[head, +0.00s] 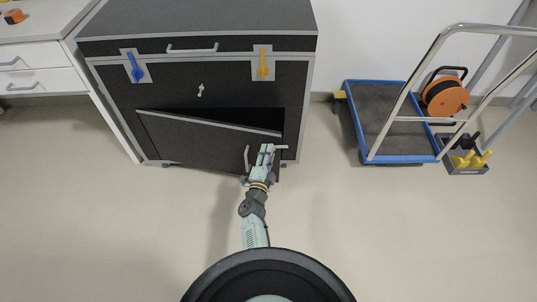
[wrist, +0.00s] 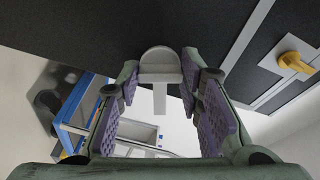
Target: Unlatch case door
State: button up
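The black case (head: 200,70) has a dark lower door (head: 190,142) that stands ajar, with a dark gap above its slanted top edge. A grey bar handle (head: 247,158) is on the door, left of my gripper (head: 268,152). A light grey latch lever (head: 281,147) sticks out to the right of my gripper. In the wrist view, the latch's rounded base and lever (wrist: 160,66) lie between the purple-padded fingers of my gripper (wrist: 159,78). The fingers are apart, one on each side. I cannot tell whether either touches it.
A blue lever (head: 136,70) and a yellow lever (head: 263,66) sit higher on the case. A T-shaped handle (head: 200,90) is between them. A blue-edged trolley (head: 375,158) stands at right with an orange reel (head: 445,96) beyond. White drawers (head: 40,82) are at left. The front floor is clear.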

grip_shut()
jog(key=shift+r+n+p, duration=0.1)
jog(key=shift+n+p, duration=0.2)
jog(key=shift+n, duration=0.1)
jog(key=shift+n+p, duration=3.15)
jog(key=shift+n, duration=3.55)
